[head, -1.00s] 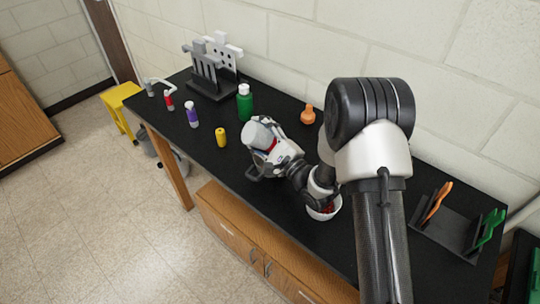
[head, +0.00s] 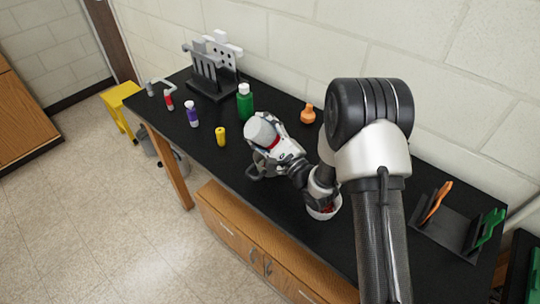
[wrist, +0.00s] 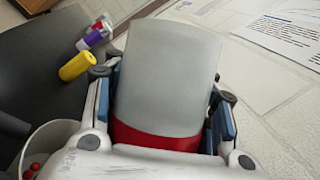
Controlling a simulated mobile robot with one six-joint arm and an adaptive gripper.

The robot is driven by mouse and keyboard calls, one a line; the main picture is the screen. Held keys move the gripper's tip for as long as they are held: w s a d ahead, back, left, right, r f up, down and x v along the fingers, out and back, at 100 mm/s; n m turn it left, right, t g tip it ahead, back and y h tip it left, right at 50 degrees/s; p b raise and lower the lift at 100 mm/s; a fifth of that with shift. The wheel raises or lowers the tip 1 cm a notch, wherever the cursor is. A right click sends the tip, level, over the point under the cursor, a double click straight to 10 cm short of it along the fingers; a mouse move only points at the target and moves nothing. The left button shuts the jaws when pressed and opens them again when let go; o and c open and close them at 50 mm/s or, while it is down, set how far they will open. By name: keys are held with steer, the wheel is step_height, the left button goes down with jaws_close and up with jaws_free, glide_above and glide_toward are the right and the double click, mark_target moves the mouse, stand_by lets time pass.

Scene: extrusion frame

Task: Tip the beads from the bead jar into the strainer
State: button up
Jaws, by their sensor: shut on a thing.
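My gripper (head: 268,147) is shut on the bead jar (head: 260,130), a frosted whitish cylinder with a red band at the end nearer my palm. In the wrist view the jar (wrist: 168,75) sits between the two blue-padded fingers. It is tilted in the head view, held above the black bench. Whether the red is a lid or beads inside, I cannot tell. A white bowl-like vessel (head: 326,215) with red balls in it stands below my wrist, partly hidden by my arm. It also shows in the wrist view (wrist: 56,134). I cannot tell whether it is the strainer.
A yellow bottle (head: 221,136), purple bottle (head: 192,117), red bottle (head: 169,100) and green bottle (head: 244,102) stand left of my gripper. A grey rack (head: 212,70) is at the back left. An orange flask-like piece (head: 307,114) stands near the wall. A dark tool holder (head: 448,232) is at right.

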steer(key=shift+w+d+m, duration=0.1)
steer(key=shift+d+m, duration=0.15)
steer(key=shift+m, duration=0.35)
steer(key=shift+w+d+r+m+t+h+p, duration=0.15)
steer(key=shift+d+r+m+t+h, duration=0.15)
steer(key=shift+r+m+t, duration=0.6)
steer(key=shift+w+d+r+m+t+h+p, duration=0.2)
steer(key=shift+d+r+m, duration=0.3)
steer(key=shift+m, duration=0.8)
steer(key=shift+w+d+r+m+t+h+p, duration=0.1)
steer(key=shift+d+r+m+t+h, duration=0.2)
steer(key=shift+r+m+t, duration=0.6)
steer(key=shift+f+g, duration=0.25)
steer(key=shift+g, duration=0.15)
stand_by(0.7)
